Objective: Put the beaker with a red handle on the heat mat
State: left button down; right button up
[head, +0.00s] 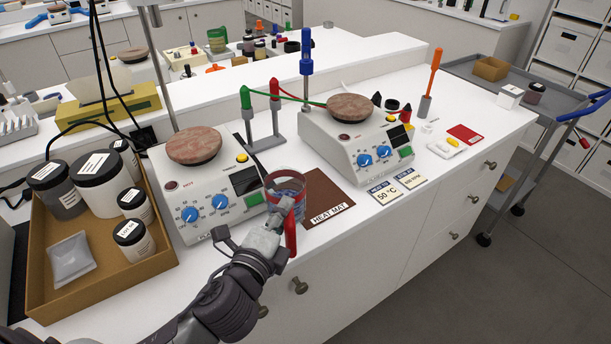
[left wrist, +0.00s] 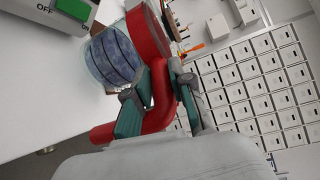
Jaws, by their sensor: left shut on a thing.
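The beaker (head: 287,184) is clear, with dark markings and a red band around it, and its red handle (head: 291,235) faces the counter's front edge. My left gripper (head: 272,228) is shut on this handle. In the left wrist view, the teal fingers (left wrist: 158,98) clasp the red handle (left wrist: 160,80) and the beaker (left wrist: 113,58) is just beyond. The brown heat mat (head: 328,196) lies flat on the white counter. The beaker overlaps the mat's left part in the head view; whether it touches the mat or is held above cannot be told. My right gripper is not in view.
A hot-plate stirrer (head: 205,205) stands close left of the beaker, another (head: 355,145) behind the mat to the right. Two cards (head: 385,193) lie right of the mat. A cardboard tray (head: 100,285) of jars is at left.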

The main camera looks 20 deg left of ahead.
aim_at(312, 195)
jog(key=i+l, duration=0.1)
jog(key=l, duration=0.3)
jog(key=i+l, duration=0.15)
jog(key=l, duration=0.3)
jog(key=i+l, duration=0.1)
jog(key=l, duration=0.3)
jog(key=i+l, duration=0.15)
jog(key=l, duration=0.3)
jog(key=l+u, duration=0.1)
jog(key=u, duration=0.3)
jog(key=l+u, duration=0.15)
jog(key=u, duration=0.25)
jog(key=l+u, duration=0.1)
jog(key=u, duration=0.3)
jog(key=i+l, duration=0.05)
